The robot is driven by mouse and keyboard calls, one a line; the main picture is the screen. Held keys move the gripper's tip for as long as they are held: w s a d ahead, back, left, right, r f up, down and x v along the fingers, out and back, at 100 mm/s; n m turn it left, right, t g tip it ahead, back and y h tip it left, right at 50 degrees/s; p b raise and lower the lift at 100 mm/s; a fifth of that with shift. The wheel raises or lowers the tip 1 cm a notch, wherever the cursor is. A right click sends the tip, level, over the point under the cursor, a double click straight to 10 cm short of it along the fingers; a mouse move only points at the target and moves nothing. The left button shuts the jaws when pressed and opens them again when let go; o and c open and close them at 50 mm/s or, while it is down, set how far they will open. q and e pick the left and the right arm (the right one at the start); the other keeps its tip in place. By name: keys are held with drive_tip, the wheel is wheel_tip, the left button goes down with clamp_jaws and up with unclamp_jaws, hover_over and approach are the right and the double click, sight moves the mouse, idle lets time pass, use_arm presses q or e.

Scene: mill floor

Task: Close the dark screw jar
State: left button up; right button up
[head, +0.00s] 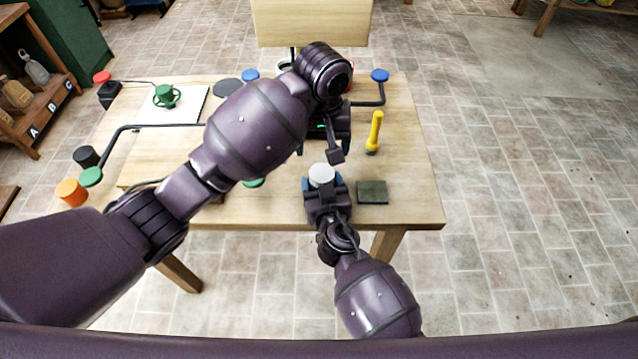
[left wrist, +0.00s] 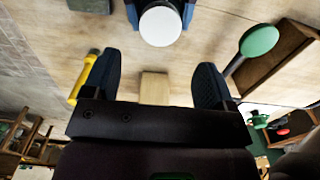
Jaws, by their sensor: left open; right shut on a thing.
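My right gripper (head: 324,188) is shut on an upright jar-like thing with a round white top (head: 321,174), near the table's front edge. Its body is mostly hidden by the fingers, so I cannot tell its full colour or whether the white top is a separate lid. The white top also shows at the top of the left wrist view (left wrist: 160,25).
A dark square block (head: 372,192) lies right of the jar. A yellow tool (head: 375,130) stands behind it. A green mug (head: 166,96) sits on a white mat (head: 190,112); a grey disc (head: 227,88) lies nearby. My left arm hides the table's middle.

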sight(321, 172)
use_arm(q)
drive_tip(key=shift+f, duration=0.1)
idle(0.3)
drive_tip(key=shift+d+f, duration=0.1)
drive_tip(key=shift+f, duration=3.85)
drive_tip(key=c, duration=0.8)
drive_tip(key=o, duration=0.9)
drive_tip(key=shift+r, duration=0.15)
